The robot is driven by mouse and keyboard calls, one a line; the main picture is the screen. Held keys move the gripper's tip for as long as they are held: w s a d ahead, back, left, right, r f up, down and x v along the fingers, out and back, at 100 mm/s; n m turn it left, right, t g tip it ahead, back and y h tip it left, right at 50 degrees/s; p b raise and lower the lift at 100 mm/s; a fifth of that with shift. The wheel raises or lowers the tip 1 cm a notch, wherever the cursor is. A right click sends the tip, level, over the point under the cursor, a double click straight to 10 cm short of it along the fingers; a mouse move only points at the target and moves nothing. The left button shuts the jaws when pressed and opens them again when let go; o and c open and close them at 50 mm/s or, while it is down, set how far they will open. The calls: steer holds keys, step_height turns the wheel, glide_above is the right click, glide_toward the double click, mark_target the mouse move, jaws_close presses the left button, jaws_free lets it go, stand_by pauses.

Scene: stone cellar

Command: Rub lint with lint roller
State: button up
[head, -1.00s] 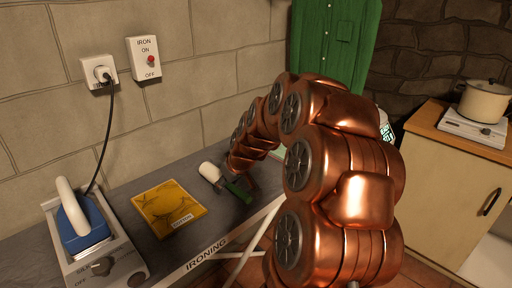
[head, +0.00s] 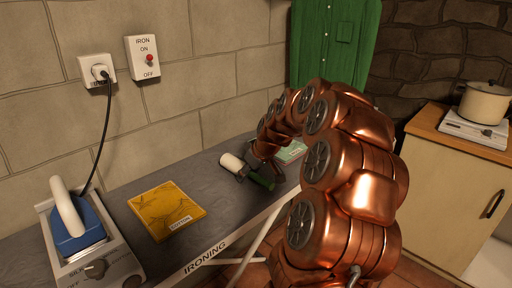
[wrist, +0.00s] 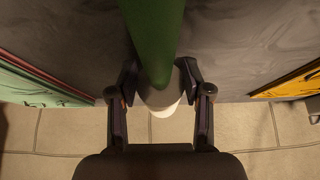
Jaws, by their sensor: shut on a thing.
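The lint roller has a white roller head (head: 232,163) and a green handle (head: 262,181). In the head view it is over the grey ironing board, its white end toward the left. My gripper (wrist: 159,78) is shut on it near where the handle meets the white head. A green shirt (head: 333,45) hangs at the back. No lint can be made out on it.
A yellow folded cloth (head: 166,208) lies on the ironing board (head: 115,207), and a pale green one (head: 291,151) lies beyond my gripper. A blue iron (head: 78,226) rests on its stand at the left, its cord plugged into the wall. A cabinet with a pot (head: 483,102) stands right.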

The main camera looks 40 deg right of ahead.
steer(key=d, duration=0.3)
steer(key=shift+d+f+b, duration=0.1)
steer(key=shift+b, duration=0.25)
steer(key=shift+d+r, duration=0.2)
steer(key=shift+r, duration=0.05)
step_height(320, 180, up, 8)
steer(key=p, duration=0.1)
steer(key=shift+a, duration=0.1)
